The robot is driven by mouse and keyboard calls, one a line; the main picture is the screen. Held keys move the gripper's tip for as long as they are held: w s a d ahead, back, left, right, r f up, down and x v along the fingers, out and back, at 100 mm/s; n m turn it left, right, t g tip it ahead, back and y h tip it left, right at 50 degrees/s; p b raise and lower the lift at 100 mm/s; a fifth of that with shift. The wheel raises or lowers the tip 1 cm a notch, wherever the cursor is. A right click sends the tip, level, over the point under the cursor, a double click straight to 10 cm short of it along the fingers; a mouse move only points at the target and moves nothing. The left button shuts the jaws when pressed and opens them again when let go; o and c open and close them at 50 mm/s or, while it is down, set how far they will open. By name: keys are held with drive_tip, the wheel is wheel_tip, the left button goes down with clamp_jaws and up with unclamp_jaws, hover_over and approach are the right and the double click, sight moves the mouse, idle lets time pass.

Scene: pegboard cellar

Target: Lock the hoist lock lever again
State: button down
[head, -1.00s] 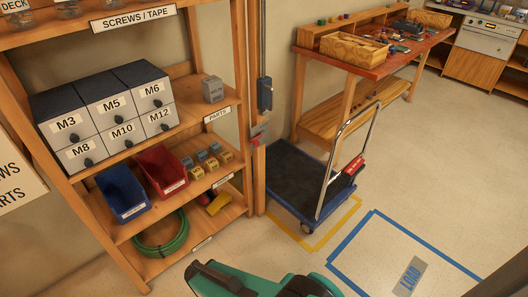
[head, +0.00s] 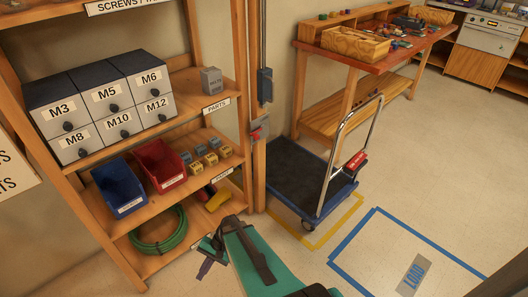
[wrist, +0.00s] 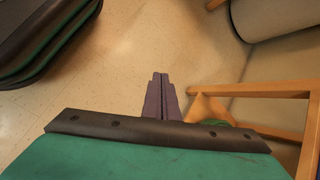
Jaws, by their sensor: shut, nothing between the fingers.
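A small red-and-grey fitting (head: 258,133), which may be the hoist lock lever, sits low on the post beside the shelf in the head view. It is too small to tell its position. A grey-blue box (head: 264,86) is on the rail above it. My gripper (head: 204,271) is at the bottom of the head view, low in front of the shelf, well below and left of the fitting and apart from it. In the wrist view my gripper (wrist: 160,76) points at the floor, its dark fingers together and empty. The fitting does not show clearly there.
The wooden shelf (head: 208,105) holds drawers, bins and a green hose (head: 158,247). A blue platform trolley (head: 295,170) stands right of the post, before a red-topped workbench (head: 390,50). Floor is open around the blue-taped area (head: 385,255). Shelf timber (wrist: 265,95) is close to the gripper.

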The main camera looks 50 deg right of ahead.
drive_tip(key=w+d+r+m+t+b, duration=0.1)
drive_tip(key=w+d+r+m+t, duration=0.25)
drive_tip(key=d, duration=0.45)
drive_tip(key=w+d+r+m+t+b, duration=0.2)
drive_tip(key=w+d+m+t, duration=0.15)
drive_tip(key=d, duration=0.45)
drive_tip(key=w+d+r+m+t+b, duration=0.1)
drive_tip(key=w+d+r+m+t, duration=0.2)
drive_tip(key=w+d, duration=0.35)
drive_tip(key=s+d+r+m+t+h+b, duration=0.1)
drive_tip(key=s+d+r+m+t+h, duration=0.1)
drive_tip(key=d, duration=0.8)
drive_tip(key=s+d+r+m+t+h+b, duration=0.1)
drive_tip(key=s+d+r+m+t+h, duration=0.2)
drive_tip(key=d+r, duration=0.4)
drive_tip(key=s+d+r+m+t+h+b, duration=0.1)
drive_tip(key=s+d+r+m+t+h, duration=0.1)
drive_tip(key=d, duration=1.1)
wheel_tip(320, 180, up, 2)
drive_tip(key=s+m+h, duration=0.1)
drive_tip(key=s+m, duration=0.1)
drive_tip(key=shift+s+d+r+t, duration=0.2)
drive_tip(key=shift+s+t, duration=0.1)
drive_tip(key=shift+t, duration=0.1)
drive_tip(key=shift+w+f, duration=0.1)
